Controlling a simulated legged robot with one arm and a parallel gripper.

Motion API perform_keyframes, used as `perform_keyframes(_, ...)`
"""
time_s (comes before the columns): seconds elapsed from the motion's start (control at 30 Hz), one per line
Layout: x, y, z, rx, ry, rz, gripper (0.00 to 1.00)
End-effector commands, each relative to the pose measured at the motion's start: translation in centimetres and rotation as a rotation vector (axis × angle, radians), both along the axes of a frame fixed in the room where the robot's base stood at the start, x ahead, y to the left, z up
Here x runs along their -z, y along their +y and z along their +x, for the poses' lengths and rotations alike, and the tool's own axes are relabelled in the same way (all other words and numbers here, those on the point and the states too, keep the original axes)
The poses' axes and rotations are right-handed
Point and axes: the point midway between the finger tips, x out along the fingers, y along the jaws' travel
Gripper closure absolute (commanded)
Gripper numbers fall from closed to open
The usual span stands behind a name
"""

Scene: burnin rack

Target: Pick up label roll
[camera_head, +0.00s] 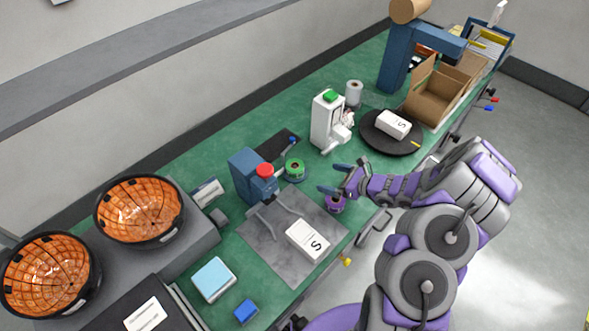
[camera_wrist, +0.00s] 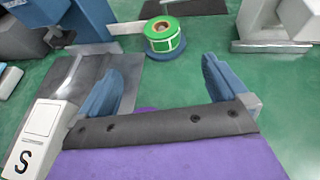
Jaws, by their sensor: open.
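A green roll with pale labels, which looks like the label roll (camera_head: 294,169), stands on the green bench beside the blue machine with the red knob. In the wrist view the label roll (camera_wrist: 163,36) sits on a blue round base, ahead of my fingers and roughly centred between them. My gripper (camera_head: 330,179) is to the right of the roll in the head view, apart from it. In the wrist view my gripper (camera_wrist: 160,68) has its two blue fingers spread wide with nothing between them.
The blue machine (camera_head: 250,177) stands left of the roll, and a white device (camera_head: 327,122) stands beyond it. A white box marked S (camera_head: 307,241) lies on a grey mat (camera_head: 268,250). A black turntable (camera_head: 378,140) holds another white box. Open green bench surrounds the roll's near right side.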

Motion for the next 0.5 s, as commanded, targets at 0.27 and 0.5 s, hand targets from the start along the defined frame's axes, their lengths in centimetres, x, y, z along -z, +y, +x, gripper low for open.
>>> perform_keyframes(0.27, 2.4, 4.4, 2.7, -0.007, -0.001, -0.002, 0.00)
perform_keyframes(0.5, 3.8, 7.5, 4.9, -0.007, -0.002, -0.001, 0.00)
